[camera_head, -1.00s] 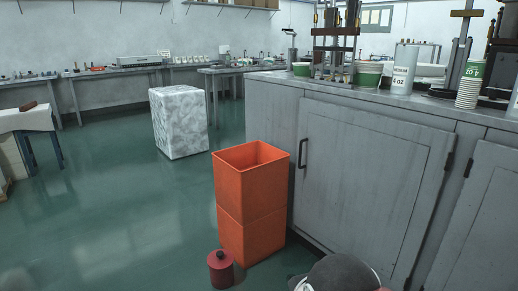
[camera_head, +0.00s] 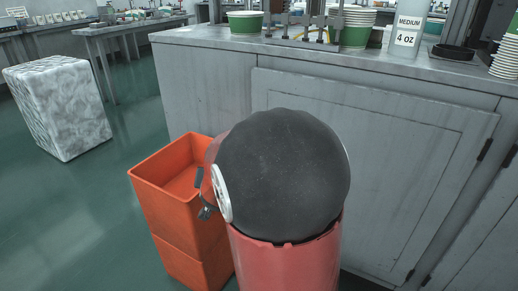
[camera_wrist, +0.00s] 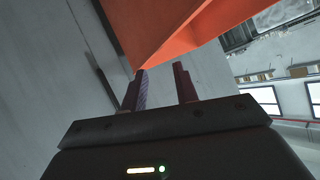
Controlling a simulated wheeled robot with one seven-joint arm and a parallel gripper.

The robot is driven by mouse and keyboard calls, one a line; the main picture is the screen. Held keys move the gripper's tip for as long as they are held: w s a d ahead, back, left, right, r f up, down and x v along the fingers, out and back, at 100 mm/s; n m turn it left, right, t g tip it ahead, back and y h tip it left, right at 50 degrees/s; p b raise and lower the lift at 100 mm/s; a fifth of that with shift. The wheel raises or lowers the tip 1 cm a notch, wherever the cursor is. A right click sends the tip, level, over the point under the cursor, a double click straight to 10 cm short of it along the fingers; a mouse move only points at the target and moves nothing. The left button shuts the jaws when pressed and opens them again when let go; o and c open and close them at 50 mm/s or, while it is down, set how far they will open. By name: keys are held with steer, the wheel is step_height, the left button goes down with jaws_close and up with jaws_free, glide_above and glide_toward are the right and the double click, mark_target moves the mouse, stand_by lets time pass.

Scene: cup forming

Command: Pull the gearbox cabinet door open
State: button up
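The grey gearbox cabinet door (camera_head: 400,150) is shut, flush with the cabinet front in the head view, with its hinges at the right. Its dark bar handle is hidden there behind my arm. In the wrist view a dark upright bar, which looks like the handle (camera_wrist: 101,78), stands on the grey cabinet front to the left of my gripper (camera_wrist: 160,69). My gripper's two fingers are apart with nothing between them, and they are not touching the bar. In the head view my arm hides most of the gripper.
An orange bin stack (camera_head: 165,205) stands against the cabinet's left end, close by my arm; orange also fills the wrist view ahead of the fingers. A white marbled block (camera_head: 60,105) stands on the floor at left. Cups and a press stand on the counter (camera_head: 215,43).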

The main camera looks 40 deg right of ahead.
steer(key=w+d+m+h, duration=0.1)
steer(key=d+h, duration=0.2)
steer(key=d, duration=0.3)
steer(key=w+d+h, duration=0.1)
steer(key=d+h, duration=0.2)
steer(key=d, duration=0.3)
steer(key=w+d+f+m+g+h, duration=0.1)
steer(key=d+h, duration=0.2)
steer(key=d, duration=0.4)
steer(key=shift+w+m+h+p, duration=0.1)
steer(key=shift+m+h+p, duration=0.2)
steer(key=shift+p, duration=0.1)
steer(key=shift+a, duration=0.1)
jaws_close()
